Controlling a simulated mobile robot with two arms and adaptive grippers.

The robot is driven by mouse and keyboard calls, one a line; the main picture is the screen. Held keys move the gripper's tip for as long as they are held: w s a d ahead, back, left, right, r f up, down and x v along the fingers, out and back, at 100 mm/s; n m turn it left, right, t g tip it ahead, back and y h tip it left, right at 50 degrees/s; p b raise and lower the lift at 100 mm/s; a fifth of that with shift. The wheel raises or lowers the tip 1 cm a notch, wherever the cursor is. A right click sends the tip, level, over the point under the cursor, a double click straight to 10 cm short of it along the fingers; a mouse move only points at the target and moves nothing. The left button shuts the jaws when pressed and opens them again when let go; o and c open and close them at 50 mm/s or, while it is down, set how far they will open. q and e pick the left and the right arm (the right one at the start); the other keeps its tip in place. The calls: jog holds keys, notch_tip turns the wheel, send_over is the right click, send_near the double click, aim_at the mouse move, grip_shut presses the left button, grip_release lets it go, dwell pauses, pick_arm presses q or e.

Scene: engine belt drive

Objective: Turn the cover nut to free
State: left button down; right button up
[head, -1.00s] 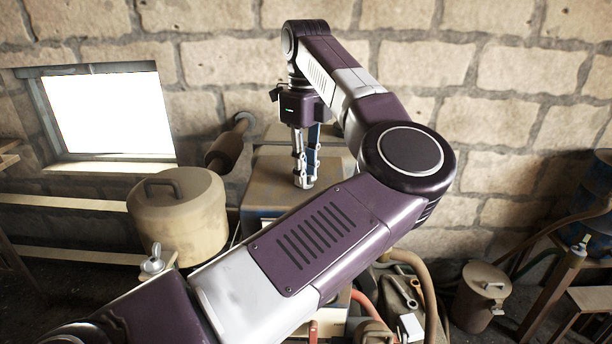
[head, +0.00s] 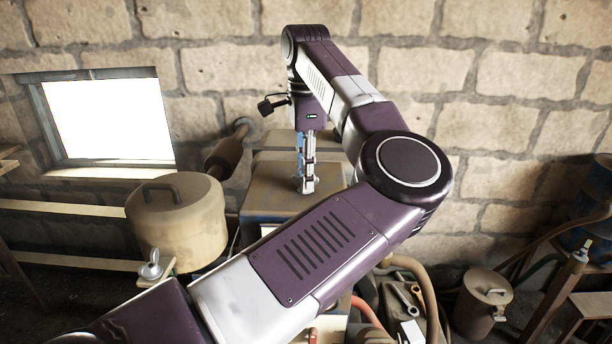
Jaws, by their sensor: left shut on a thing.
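My left gripper (head: 306,188) points straight down onto the top of the brown engine cover (head: 270,192), near its middle. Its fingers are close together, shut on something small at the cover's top. That is where the cover nut would sit, but the fingertips hide it, so I cannot make out its shape. A wing nut (head: 151,266) of pale metal stands on a light board at the left, apart from the gripper. My left arm crosses the front of the view and hides the lower part of the engine. My right gripper is not in view.
A large round tan canister (head: 180,220) with a handle stands left of the engine. Hoses (head: 425,290) and a tool tray lie at the lower right. A small lidded can (head: 482,300) stands farther right. A stone wall closes the back.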

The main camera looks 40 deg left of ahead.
pick_arm(q)
jog(key=shift+n, duration=0.6)
jog(key=c, duration=1.8)
grip_release()
jog(key=shift+a, duration=0.1)
jog(key=shift+r, duration=0.15)
notch_tip(320, 180, up, 12)
jog(key=shift+f, duration=0.2)
